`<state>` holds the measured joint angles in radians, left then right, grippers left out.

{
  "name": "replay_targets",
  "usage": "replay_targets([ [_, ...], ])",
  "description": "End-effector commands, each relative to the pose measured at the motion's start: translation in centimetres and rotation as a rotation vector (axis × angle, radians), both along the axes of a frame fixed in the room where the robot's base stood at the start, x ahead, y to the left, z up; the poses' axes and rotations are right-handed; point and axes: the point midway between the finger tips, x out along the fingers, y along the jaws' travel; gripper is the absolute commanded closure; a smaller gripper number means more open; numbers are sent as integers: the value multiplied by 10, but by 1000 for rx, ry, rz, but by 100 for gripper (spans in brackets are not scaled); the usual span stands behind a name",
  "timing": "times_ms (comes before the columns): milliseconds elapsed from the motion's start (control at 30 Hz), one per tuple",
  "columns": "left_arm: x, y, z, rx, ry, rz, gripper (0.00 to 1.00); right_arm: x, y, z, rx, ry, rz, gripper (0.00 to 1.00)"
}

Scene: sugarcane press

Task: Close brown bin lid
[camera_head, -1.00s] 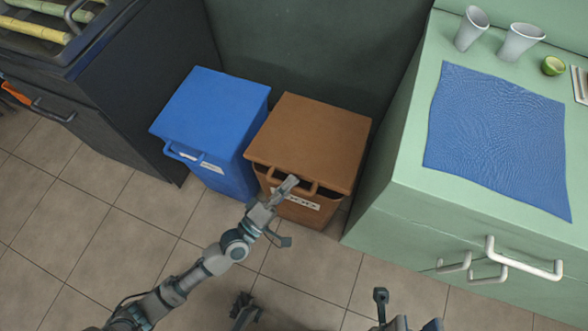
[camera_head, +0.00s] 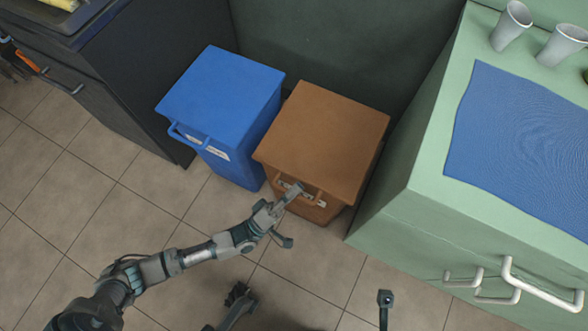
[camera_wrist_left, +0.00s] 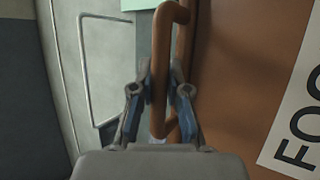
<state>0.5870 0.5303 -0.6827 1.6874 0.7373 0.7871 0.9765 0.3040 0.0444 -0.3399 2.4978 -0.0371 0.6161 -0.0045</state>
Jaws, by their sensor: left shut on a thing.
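The brown bin (camera_head: 308,205) stands on the tiled floor, with its brown lid (camera_head: 325,135) lying over the top. My left gripper (camera_head: 289,212) is at the front of the bin. In the left wrist view its two fingers (camera_wrist_left: 160,95) are shut on the brown bar handle (camera_wrist_left: 160,60), one on each side. The bin's white label (camera_wrist_left: 295,125) shows at the right there. The gripper hides part of the bin's front. A dark part of me, perhaps a finger of my right gripper (camera_head: 385,298), shows at the bottom edge; its jaws cannot be made out.
A blue bin (camera_head: 220,110) stands close on the left of the brown one. A green cabinet (camera_head: 425,215) with white handles stands close on the right, with a blue cloth (camera_head: 525,145) and cups on top. A dark wall is behind. The floor in front is mostly clear.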

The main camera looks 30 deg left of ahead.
Motion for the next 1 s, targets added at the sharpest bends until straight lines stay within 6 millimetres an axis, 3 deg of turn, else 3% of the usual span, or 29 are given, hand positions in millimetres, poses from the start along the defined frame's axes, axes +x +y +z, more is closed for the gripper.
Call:
replay_targets([
  [33, -5, -3, -16, 10, 32, -8, 100, 1, 0, -3, 1, 4, -1, 60],
  [67, -6, -3, -17, 11, 33, -9, 100, 1, 0, -3, 1, 4, -1, 60],
  [100, -5, -3, -17, 11, 34, -9, 75, 1, 0, -3, 1, 4, -1, 60],
  [167, -5, -3, -17, 11, 32, -8, 60, 0, 0, -3, 1, 3, -1, 60],
  [600, -9, 0, -12, 7, 19, -4, 59, -3, 0, 0, -1, -3, 0, 60],
  [1000, -73, 28, -55, 8, 24, -4, 59, -3, 0, 0, -1, -2, -1, 60],
])
